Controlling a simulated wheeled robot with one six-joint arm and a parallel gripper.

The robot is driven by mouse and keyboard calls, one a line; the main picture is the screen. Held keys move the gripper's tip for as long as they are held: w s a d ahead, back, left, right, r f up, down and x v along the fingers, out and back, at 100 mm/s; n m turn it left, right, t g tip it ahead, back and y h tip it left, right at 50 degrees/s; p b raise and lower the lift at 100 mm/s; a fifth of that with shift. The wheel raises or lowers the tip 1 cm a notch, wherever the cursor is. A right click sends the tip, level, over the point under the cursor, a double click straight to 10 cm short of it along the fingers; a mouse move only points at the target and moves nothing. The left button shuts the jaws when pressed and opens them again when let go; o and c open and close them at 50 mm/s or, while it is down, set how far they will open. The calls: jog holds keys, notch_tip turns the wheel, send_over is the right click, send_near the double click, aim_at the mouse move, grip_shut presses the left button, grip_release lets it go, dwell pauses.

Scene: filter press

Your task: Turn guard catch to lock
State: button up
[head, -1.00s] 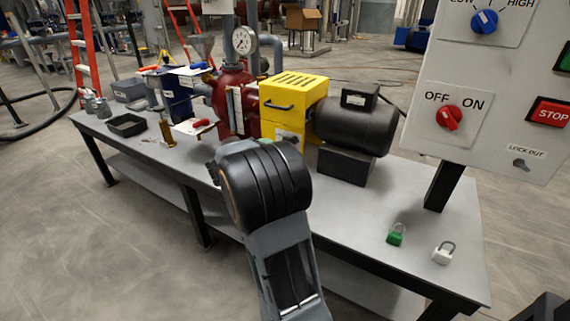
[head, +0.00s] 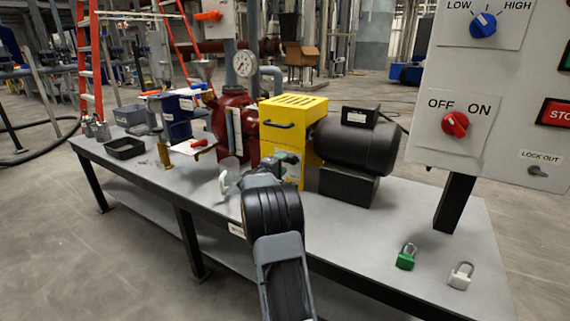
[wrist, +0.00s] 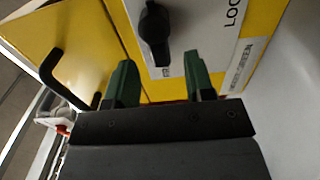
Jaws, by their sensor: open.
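The yellow guard (head: 307,118) stands on the bench in the middle of the head view. In the wrist view, the catch (wrist: 155,32) is a black knob on a white plate (wrist: 179,67) on the guard's yellow face, with its long bar running roughly up and down the picture. Part of a "LOC..." label shows to its right. My gripper (wrist: 160,76) is open and empty, its two green fingers pointing at the plate. The catch lies ahead of and between the fingertips, not gripped.
A black handle (wrist: 60,78) sticks out from the guard left of my fingers. A black motor (head: 357,146) stands right of the guard, a red pump (head: 232,120) left.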

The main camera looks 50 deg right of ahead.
aim_at(285, 161)
jog(key=shift+x, duration=1.6)
jog(key=c, duration=0.9)
jog(key=shift+f, duration=0.1)
grip_shut()
jog(key=n, duration=0.2)
jog(key=f+n, duration=0.1)
jog(key=shift+s+n+b, duration=0.15)
jog(key=shift+n+b, duration=0.25)
jog(key=n, duration=0.4)
jog(key=shift+s+d+f+n+p, duration=0.1)
jog(key=shift+s+f+n+p, duration=0.2)
jog(key=n, duration=0.1)
jog(key=n+p, duration=0.1)
jog(key=n, duration=0.1)
jog(key=s+n, duration=0.1)
jog(key=shift+d+f+p, duration=0.15)
jog(key=shift+f+p, duration=0.15)
jog(key=shift+p, duration=0.05)
jog(key=shift+s+d+f+n+p, duration=0.1)
jog(key=shift+s+n+p, duration=0.15)
jog(key=shift+n+p, duration=0.8)
jog(key=shift+s+n+p, duration=0.25)
jog(key=shift+n+p, duration=0.05)
jog(key=shift+n, duration=1.35)
